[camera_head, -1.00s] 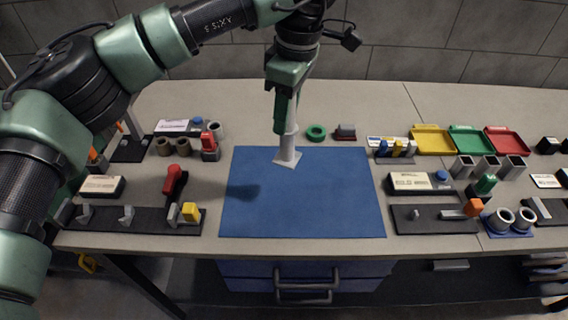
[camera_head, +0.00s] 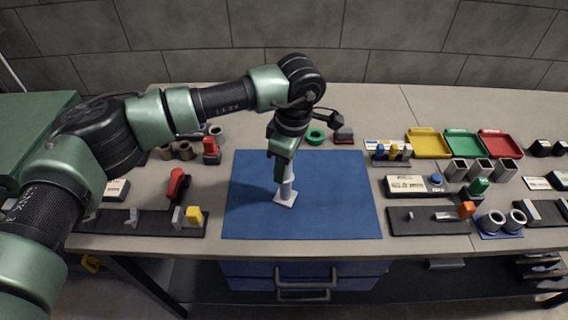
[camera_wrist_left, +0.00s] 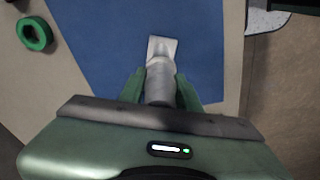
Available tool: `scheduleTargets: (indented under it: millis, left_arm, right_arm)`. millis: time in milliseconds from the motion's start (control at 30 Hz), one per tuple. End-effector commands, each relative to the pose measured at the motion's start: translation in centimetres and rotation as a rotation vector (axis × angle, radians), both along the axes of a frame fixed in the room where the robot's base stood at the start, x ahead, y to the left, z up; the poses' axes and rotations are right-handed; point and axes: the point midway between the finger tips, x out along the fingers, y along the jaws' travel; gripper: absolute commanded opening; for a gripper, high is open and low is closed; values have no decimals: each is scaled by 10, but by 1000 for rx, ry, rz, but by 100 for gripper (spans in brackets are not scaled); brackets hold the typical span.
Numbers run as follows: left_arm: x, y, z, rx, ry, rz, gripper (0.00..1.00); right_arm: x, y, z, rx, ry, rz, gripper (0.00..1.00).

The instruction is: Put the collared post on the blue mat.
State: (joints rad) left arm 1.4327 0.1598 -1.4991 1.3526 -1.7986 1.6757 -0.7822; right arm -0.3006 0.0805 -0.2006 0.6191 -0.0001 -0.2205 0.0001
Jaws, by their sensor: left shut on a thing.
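The collared post (camera_head: 286,194) is a pale grey post with a square foot. It stands about upright over the middle of the blue mat (camera_head: 340,205). I cannot tell whether its foot touches the mat. My left gripper (camera_head: 284,172) comes down from above and is shut on the post's upper part. In the left wrist view the post (camera_wrist_left: 161,75) sits between the green fingers of my left gripper (camera_wrist_left: 160,90), with the blue mat (camera_wrist_left: 110,50) behind it. My right gripper is not in view.
A green ring (camera_head: 316,137) lies behind the mat. A red-handled tool (camera_head: 177,184) and a dark rack (camera_head: 150,222) are left of it. A white box (camera_head: 405,184) and another rack (camera_head: 425,220) are right. The mat's right part is clear.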

Motion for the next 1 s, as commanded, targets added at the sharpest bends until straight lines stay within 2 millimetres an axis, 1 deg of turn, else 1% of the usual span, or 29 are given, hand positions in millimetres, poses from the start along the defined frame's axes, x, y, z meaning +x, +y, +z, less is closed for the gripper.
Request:
scheduleTargets:
  millis: [200,233,300,600,700,767,867,1000]
  left_arm:
    - [0,0,-4,0,-1,0,0]
    - [0,0,-3,0,0,0,38]
    - [0,0,-3,0,0,0,54]
    - [0,0,-2,0,0,0,54]
    - [0,0,3,0,0,0,54]
    - [1,-1,6,-1,-3,0,54]
    - [0,-3,22,-2,-5,-1,54]
    - [-1,-7,53,-2,-6,-1,54]
  right_arm:
    - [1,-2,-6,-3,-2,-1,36]
    - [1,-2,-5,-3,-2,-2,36]
    - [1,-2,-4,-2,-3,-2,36]
    - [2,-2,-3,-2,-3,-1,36]
    - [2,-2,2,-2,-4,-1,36]
    - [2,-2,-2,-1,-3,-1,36]
    - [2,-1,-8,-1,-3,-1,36]
    - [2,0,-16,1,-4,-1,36]
